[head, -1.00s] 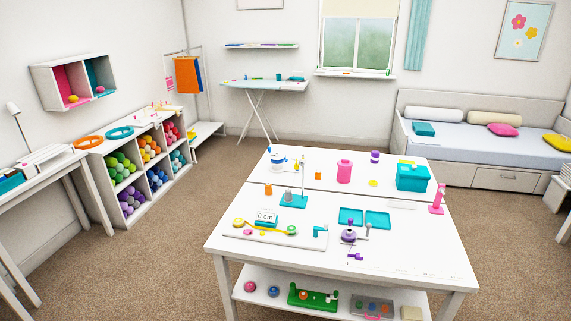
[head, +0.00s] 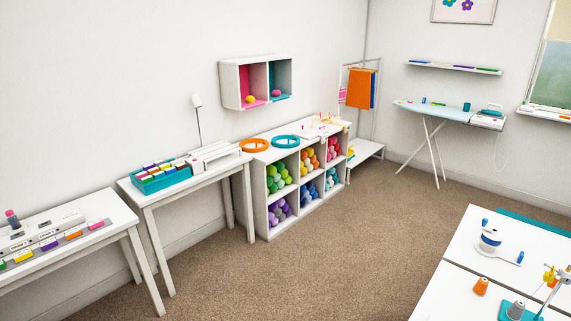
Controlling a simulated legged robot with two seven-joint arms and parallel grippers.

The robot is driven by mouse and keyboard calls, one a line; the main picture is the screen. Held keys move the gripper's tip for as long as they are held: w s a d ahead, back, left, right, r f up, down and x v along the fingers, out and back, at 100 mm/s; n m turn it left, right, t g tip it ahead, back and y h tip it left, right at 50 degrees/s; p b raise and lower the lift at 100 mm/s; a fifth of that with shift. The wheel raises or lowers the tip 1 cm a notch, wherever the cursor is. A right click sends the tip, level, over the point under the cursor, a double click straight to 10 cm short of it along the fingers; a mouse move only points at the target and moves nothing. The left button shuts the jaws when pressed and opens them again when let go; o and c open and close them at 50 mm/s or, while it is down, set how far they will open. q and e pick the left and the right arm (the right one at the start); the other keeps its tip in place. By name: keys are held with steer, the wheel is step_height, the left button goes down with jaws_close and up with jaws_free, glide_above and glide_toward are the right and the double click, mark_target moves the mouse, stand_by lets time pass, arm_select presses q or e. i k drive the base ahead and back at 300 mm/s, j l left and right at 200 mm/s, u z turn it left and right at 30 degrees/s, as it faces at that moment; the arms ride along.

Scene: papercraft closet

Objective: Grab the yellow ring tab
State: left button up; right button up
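I cannot make out a yellow ring tab for certain. Small yellow things show in several places: a yellow ball (head: 249,99) in the pink compartment of the wall shelf, and a yellow piece (head: 549,275) on the white table at the lower right. A row of coloured tabs lies on a grey strip (head: 58,241) on the far-left table; they are too small to tell their shape. Neither of my grippers is in view.
A white desk (head: 140,200) with a teal tray and a white machine stands at the left. A yarn cubby (head: 262,205) stands beside it, with an orange ring (head: 254,146) and a teal ring (head: 285,141) on top. Open carpet (head: 330,255) lies before them.

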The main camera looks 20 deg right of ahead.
mark_target(548, 277)
steer(key=i+j+z, duration=0.1)
steer(key=i, duration=0.55)
steer(key=i+j, duration=0.15)
steer(key=i, duration=0.45)
steer(key=i+l+z, duration=0.25)
steer(key=z, duration=0.2)
steer(key=i+l+z, duration=0.1)
steer(key=i+z, duration=0.85)
steer(key=i+j+z, duration=0.1)
steer(key=i+z, duration=0.2)
steer(key=z, duration=0.15)
steer(key=i+j+z, duration=0.3)
steer(key=z, duration=0.2)
